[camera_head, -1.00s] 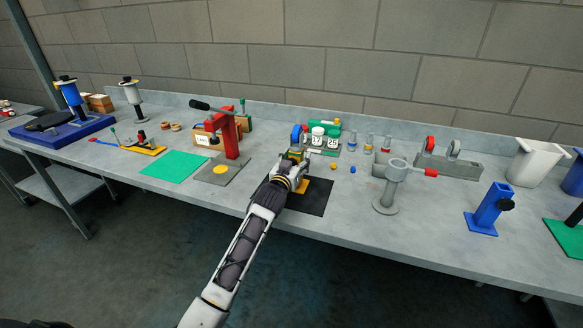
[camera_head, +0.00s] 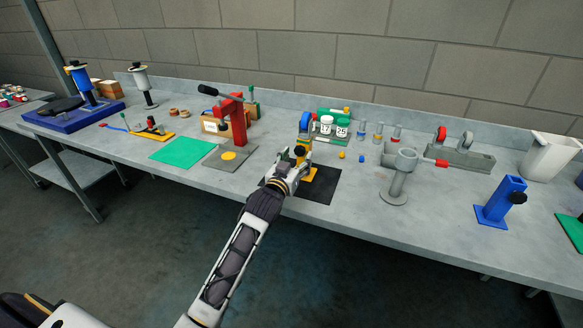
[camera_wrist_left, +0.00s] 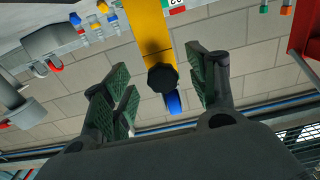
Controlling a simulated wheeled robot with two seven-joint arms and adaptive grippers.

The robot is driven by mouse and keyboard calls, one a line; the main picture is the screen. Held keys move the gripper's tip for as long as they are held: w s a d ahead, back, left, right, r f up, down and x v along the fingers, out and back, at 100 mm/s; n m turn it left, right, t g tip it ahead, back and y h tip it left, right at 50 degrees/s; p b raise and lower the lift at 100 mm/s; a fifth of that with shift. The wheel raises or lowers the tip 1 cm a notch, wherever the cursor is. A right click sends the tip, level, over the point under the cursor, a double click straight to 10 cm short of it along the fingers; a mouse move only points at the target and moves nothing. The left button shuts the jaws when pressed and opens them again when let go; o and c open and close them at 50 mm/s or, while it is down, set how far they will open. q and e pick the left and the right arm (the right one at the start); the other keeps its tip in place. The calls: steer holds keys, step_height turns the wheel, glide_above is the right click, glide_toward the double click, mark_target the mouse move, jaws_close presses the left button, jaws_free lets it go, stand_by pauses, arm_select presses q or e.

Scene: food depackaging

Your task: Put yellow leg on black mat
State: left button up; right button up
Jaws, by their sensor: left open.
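The yellow leg (camera_head: 311,174) stands upright on the black mat (camera_head: 322,191), with its base plate on the mat. A blue round part shows at its top in the head view. In the left wrist view the yellow leg (camera_wrist_left: 150,35) and its black knob (camera_wrist_left: 162,78) are ahead of the fingers, in the gap between them. My left gripper (camera_head: 292,168) is open, on the near left side of the leg, and hides part of it. Its spread fingers (camera_wrist_left: 165,85) show no grip on the leg. My right gripper is not in view.
A red press (camera_head: 233,120) on a grey plate and a green mat (camera_head: 182,151) are to the left. White-labelled jars (camera_head: 334,128) stand behind the black mat. A grey stand (camera_head: 399,178) and a blue holder (camera_head: 501,203) are to the right, with bare table between.

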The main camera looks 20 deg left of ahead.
arm_select(q)
steer(key=s, duration=0.4)
steer(key=shift+a, duration=0.1)
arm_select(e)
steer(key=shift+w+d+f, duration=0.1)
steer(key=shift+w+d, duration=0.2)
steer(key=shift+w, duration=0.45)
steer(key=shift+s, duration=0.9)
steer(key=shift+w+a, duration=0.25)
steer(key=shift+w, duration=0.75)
